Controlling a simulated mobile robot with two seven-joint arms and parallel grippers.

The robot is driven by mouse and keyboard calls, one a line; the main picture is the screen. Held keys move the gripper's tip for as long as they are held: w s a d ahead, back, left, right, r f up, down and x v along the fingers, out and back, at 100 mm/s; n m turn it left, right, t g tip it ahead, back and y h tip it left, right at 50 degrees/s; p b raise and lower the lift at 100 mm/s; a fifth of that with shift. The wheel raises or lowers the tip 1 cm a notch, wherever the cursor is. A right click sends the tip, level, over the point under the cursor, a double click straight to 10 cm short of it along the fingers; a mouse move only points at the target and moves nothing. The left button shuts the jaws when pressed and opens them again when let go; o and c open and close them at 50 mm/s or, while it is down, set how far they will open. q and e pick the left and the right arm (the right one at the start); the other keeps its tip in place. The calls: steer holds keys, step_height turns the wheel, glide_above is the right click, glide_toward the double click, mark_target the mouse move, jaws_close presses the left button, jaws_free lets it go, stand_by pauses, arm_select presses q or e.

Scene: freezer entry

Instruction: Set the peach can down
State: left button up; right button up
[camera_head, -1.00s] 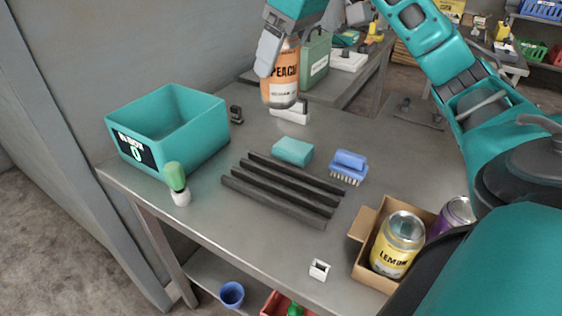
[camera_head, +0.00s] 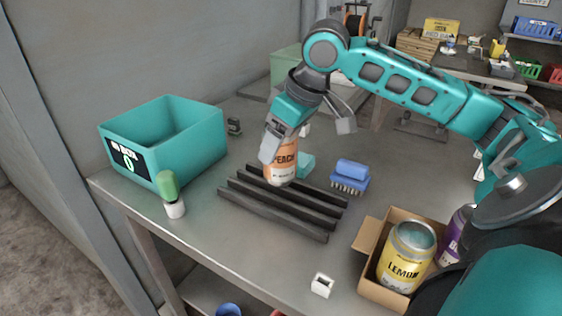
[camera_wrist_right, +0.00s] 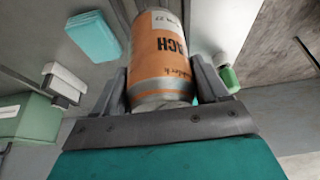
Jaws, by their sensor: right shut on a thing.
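The orange peach can (camera_head: 281,163) is held upright, with a slight tilt, over the back part of the dark slatted rack (camera_head: 268,208) on the table. I cannot tell whether its base touches the slats. My right gripper (camera_head: 272,143) is shut on the can from above and behind. In the right wrist view the can (camera_wrist_right: 160,60) sits between the two fingers of the gripper (camera_wrist_right: 162,88). My left gripper is not in view.
A teal bin (camera_head: 128,128) and a green-capped bottle (camera_head: 173,205) stand left. A teal sponge (camera_head: 306,165) and blue brush (camera_head: 350,177) lie right of the can. A cardboard box (camera_head: 370,262) holds a lemon can (camera_head: 406,258). A small white holder (camera_head: 322,285) sits at the front edge.

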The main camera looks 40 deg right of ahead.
mark_target(281, 157)
step_height(281, 157, down, 4)
steer(key=shift+r+b, duration=0.1)
steer(key=shift+b, duration=0.35)
steer(key=o, duration=1.3)
steer(key=shift+o, duration=0.2)
